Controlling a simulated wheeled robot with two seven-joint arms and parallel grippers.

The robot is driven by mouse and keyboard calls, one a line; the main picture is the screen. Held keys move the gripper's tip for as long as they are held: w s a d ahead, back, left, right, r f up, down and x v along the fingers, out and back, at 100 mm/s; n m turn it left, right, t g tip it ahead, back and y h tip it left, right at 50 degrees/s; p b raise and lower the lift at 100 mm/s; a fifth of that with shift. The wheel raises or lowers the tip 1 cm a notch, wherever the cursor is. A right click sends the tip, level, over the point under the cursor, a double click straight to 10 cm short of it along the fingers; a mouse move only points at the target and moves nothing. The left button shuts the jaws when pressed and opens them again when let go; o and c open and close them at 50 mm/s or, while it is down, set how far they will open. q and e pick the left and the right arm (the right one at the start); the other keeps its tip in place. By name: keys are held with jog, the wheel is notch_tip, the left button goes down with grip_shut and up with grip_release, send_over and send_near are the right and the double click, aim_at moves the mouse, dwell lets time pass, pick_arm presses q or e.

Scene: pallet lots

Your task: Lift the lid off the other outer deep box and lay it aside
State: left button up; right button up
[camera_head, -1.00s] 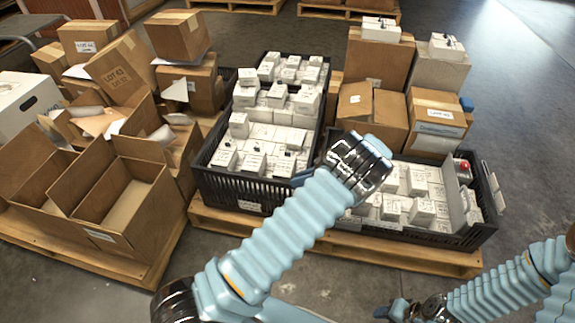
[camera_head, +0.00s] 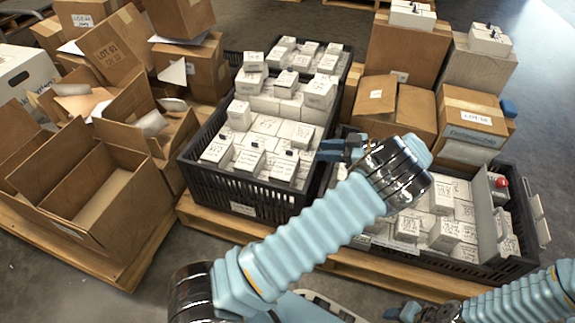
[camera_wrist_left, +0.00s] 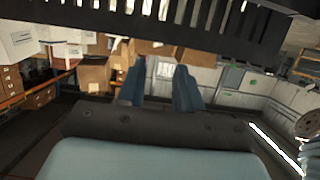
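A deep black slatted crate (camera_head: 235,190) stands on the pallet, open at the top and filled with white labelled cartons (camera_head: 265,130). A second black crate (camera_head: 480,270) to its right also holds white cartons. I see no separate lid on either crate and cannot tell which deep box is meant. My left gripper (camera_head: 340,150) is at the right rim of the left crate; contact cannot be told. In the left wrist view its blue fingers (camera_wrist_left: 158,88) are apart with nothing between, and dark slats (camera_wrist_left: 190,25) cross above. My right gripper (camera_head: 415,312) is low, its fingers unclear.
Open cardboard boxes (camera_head: 100,195) stand on a pallet at the left. Closed cartons (camera_head: 470,120) and a tall brown box (camera_head: 400,50) stand behind the right crate. A grey divider (camera_head: 484,215) stands upright in the right crate. Floor is clear at the far right.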

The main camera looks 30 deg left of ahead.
aim_at(294, 157)
pick_arm(q)
jog(key=x, duration=0.4)
jog(key=shift+a, duration=0.1)
jog(key=x, duration=0.5)
jog(key=shift+s+a+b, duration=0.2)
jog(key=shift+s+b, duration=0.2)
jog(key=shift+s, duration=0.05)
grip_shut()
